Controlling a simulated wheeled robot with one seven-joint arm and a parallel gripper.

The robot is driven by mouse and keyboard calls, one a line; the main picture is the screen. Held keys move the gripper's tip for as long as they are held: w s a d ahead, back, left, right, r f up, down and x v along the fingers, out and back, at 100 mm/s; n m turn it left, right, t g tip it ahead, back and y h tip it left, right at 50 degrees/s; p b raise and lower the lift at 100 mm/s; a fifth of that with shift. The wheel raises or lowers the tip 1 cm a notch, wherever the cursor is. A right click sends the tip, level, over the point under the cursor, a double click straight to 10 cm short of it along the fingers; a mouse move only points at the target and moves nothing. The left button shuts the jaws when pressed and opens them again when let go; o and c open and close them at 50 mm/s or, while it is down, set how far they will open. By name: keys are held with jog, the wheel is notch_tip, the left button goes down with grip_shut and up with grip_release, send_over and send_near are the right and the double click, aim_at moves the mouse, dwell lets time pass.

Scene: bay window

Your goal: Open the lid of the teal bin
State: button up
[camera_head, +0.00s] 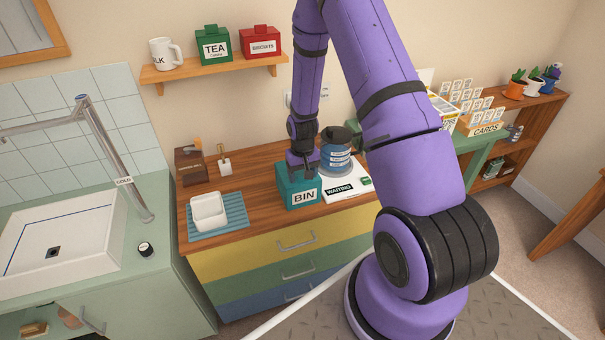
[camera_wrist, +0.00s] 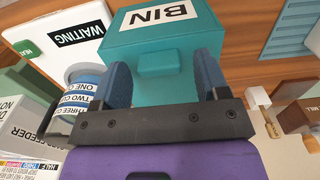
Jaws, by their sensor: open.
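The teal bin (camera_head: 284,200) stands on the wooden counter with a white BIN label on its front. My gripper (camera_head: 303,170) points down at the bin's top and hides part of it. In the wrist view the bin (camera_wrist: 125,45) appears upside down, its lid looking shut. A small teal tab (camera_wrist: 158,57) sticks out from the lid. My gripper (camera_wrist: 164,70) is open, with one blue finger on each side of the tab in the picture. I cannot tell whether the fingers touch the bin or tab.
A white WAITING tray (camera_head: 352,190) and a blue labelled canister (camera_head: 337,160) stand close right of the bin. A white tub (camera_head: 208,212) sits on a blue mat (camera_head: 236,215) to the left. A brown box (camera_head: 190,166) is behind. Drawers (camera_head: 290,245) lie below.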

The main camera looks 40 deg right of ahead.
jog(key=shift+c, duration=0.5)
grip_shut()
jog(key=shift+w+d+r+g+y, duration=0.1)
jog(key=shift+w+r+g+y, duration=0.2)
jog(key=shift+r+g, duration=0.35)
jog(key=shift+w+d+r+g+y, duration=0.1)
jog(key=shift+w+r+g, duration=0.25)
jog(key=shift+r+g, duration=0.3)
jog(key=w+d+r+g+y, duration=0.2)
jog(key=w+r+g, duration=0.4)
jog(key=w+g, duration=0.1)
jog(key=shift+w+d+g, duration=0.2)
jog(key=shift+w+g, duration=0.1)
jog(key=shift+w, duration=0.4)
jog(key=shift+r, duration=0.1)
